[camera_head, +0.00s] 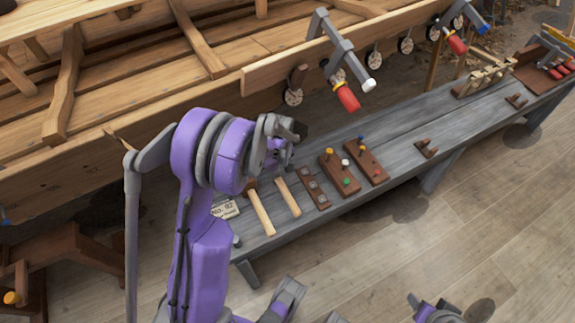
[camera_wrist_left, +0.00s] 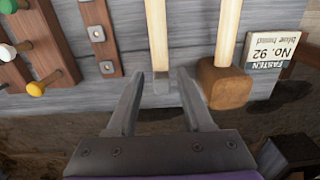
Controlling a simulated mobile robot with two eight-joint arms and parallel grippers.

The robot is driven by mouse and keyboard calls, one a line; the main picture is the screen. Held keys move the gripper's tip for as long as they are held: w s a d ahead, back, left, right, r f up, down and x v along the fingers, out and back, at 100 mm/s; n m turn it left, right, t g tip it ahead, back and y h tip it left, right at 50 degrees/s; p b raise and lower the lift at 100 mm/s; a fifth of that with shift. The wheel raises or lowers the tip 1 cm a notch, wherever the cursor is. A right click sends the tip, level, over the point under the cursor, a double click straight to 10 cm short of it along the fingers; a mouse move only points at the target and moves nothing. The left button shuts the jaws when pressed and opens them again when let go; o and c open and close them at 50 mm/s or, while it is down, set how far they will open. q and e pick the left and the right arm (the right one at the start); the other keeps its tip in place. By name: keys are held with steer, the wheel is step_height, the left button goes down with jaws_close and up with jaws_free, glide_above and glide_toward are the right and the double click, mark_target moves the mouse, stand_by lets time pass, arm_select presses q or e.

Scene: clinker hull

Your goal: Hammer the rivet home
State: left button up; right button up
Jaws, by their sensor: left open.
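My left gripper (camera_head: 275,155) is over the near left end of the grey bench, its fingers pointing down. In the left wrist view its two fingers (camera_wrist_left: 158,95) are apart, with the grey-headed hammer (camera_wrist_left: 158,35) lying between and beyond them. The hammer's pale handle (camera_head: 288,197) also shows in the head view; its head is hidden there behind the gripper. A mallet with a brown wooden head (camera_wrist_left: 225,85) lies to its right in the wrist view, and its handle (camera_head: 262,210) to the left in the head view. I cannot make out the rivet.
The bench (camera_head: 400,130) holds a strip with metal squares (camera_head: 313,190), pegged blocks (camera_head: 340,175) and a No. 92 card (camera_wrist_left: 270,50). The wooden hull (camera_head: 130,130) runs behind it. A red-handled clamp (camera_head: 340,65) grips its plank. Floor (camera_head: 480,220) in front is clear.

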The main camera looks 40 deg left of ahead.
mark_target(281, 183)
arm_select(q)
steer(key=shift+s+f+b, duration=0.1)
steer(key=shift+f+b, duration=0.3)
steer(key=shift+f, duration=0.4)
steer(key=shift+f+b, duration=2.1)
steer(key=shift+f, duration=1.4)
steer(key=shift+c, duration=0.3)
jaws_close()
steer(key=shift+r, duration=0.35)
steer(key=shift+r+p, duration=0.3)
